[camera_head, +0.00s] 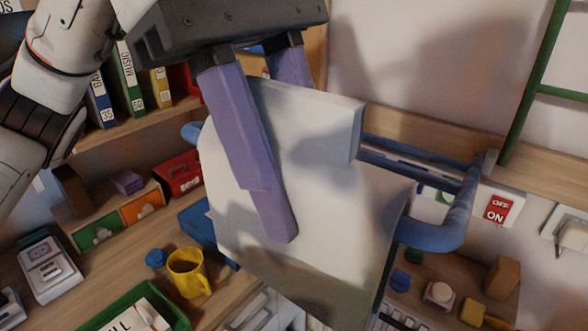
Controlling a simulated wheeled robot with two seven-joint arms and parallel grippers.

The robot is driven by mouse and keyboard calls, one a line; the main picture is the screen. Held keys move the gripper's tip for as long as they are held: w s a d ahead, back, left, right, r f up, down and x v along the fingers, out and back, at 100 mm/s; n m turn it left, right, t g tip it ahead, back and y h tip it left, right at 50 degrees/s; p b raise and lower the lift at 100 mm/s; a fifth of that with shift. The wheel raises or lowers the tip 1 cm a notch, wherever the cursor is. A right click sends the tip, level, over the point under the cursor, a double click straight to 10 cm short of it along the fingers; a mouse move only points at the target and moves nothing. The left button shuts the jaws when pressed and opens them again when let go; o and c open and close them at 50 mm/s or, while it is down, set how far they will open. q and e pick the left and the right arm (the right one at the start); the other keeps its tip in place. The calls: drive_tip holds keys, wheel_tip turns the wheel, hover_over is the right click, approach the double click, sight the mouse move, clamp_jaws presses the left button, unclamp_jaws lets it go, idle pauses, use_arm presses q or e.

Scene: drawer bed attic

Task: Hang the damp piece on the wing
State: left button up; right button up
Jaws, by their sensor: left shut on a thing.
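A pale off-white piece (345,225) hangs as a broad, stiff-looking sheet in the middle of the head view. A folded upper part sits at its top. My left gripper (268,185) is shut on it from above, with one purple finger across its front and the other going behind it. The wing, a blue tubular frame (440,232), comes out from behind the piece on the right. A blue tube end (191,131) shows at its left. The piece hides the middle of the frame; I cannot tell whether it rests on the tubes. My right gripper is not in view.
A yellow mug (188,272) and a green tray (125,308) stand on the desk at lower left. Binders (130,80) fill a shelf above. A red switch sign (498,210) is on the right wall, near a green ladder (530,85). Small items lie on a lower right shelf.

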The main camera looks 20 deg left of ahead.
sight(259, 81)
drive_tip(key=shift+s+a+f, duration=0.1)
use_arm(q)
drive_tip(key=o, duration=1.1)
drive_tip(key=p+v, duration=0.3)
drive_tip(key=v, duration=0.7)
drive_tip(key=shift+r, duration=0.15)
drive_tip(key=shift+a, duration=0.1)
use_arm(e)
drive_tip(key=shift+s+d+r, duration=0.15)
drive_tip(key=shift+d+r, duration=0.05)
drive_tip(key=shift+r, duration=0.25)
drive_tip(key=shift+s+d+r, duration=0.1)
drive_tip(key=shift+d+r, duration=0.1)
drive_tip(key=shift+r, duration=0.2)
